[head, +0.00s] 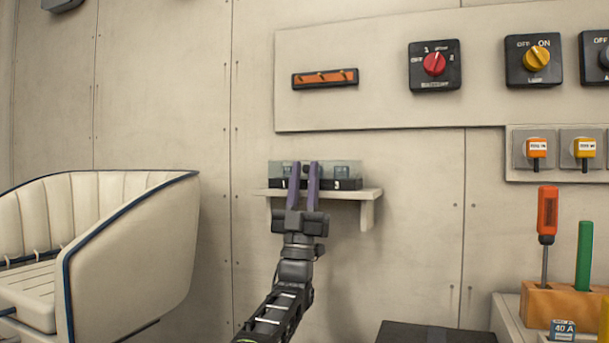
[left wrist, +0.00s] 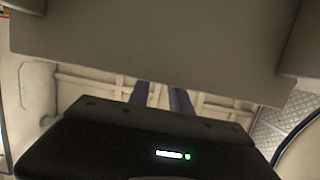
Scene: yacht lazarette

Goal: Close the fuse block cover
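The fuse block (head: 355,184) is a dark base with numbers on its front, on a small wall shelf (head: 368,194). A see-through grey cover (head: 350,167) shows above the base, with fuses visible through it. I cannot tell its exact angle. My left gripper (head: 304,164) points up in front of the block, its two purple fingers apart with nothing seen between them. They hide part of the block and cover; I cannot tell if they touch. In the left wrist view the purple fingers (left wrist: 160,95) run up behind a beige surface. My right gripper is out of view.
A white padded seat (head: 130,250) stands at the left. A wall panel above holds an orange fixture (head: 325,78) and rotary switches (head: 434,65). At the right, a counter carries a wooden block (head: 560,303) with an orange screwdriver (head: 547,212). The wall beside the shelf is clear.

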